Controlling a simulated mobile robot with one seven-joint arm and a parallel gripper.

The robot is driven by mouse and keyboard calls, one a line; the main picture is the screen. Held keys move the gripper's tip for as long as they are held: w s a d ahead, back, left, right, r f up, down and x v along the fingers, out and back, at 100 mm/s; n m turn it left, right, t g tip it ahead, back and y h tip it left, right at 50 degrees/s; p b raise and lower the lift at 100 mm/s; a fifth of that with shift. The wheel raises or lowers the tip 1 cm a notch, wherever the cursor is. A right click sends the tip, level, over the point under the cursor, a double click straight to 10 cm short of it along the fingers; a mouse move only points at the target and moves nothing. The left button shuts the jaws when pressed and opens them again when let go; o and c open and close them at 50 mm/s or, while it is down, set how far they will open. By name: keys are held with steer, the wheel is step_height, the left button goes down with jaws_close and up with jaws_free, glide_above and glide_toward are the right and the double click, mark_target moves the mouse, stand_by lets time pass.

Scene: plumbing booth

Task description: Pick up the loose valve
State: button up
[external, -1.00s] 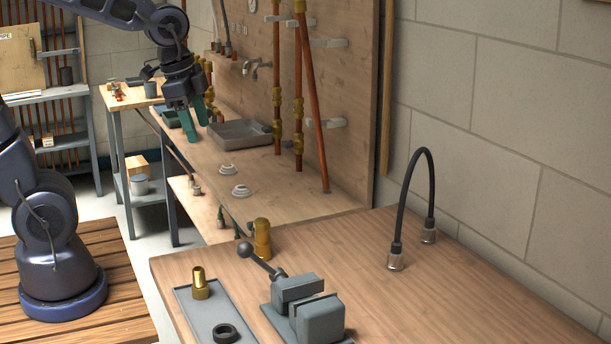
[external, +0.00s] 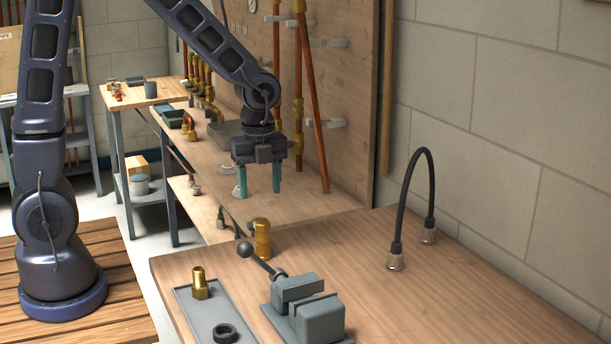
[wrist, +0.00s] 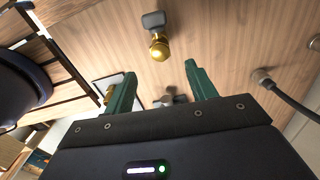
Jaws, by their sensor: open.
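The loose valve (external: 263,238) is a brass body standing on the near wooden bench, at its far left edge, behind the vise. The wrist view shows the brass valve (wrist: 159,50) with a grey part (wrist: 153,20) beside it. My gripper (external: 259,192) is open, with its green fingers pointing down. In the external picture it appears just above the valve, apart from it. In the wrist view the valve lies ahead of the gap between the fingertips (wrist: 159,70), with nothing held.
A grey vise (external: 308,310) with a ball-ended lever stands just in front of the valve. A grey tray (external: 205,325) holds a brass fitting (external: 200,284) and a black ring (external: 224,333). A black hose (external: 412,180) arches at the right. The bench between is clear.

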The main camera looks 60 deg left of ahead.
mark_target(262, 219)
steer(key=shift+f, duration=5.4)
steer(key=c, duration=1.2)
steer(key=shift+r, duration=0.1)
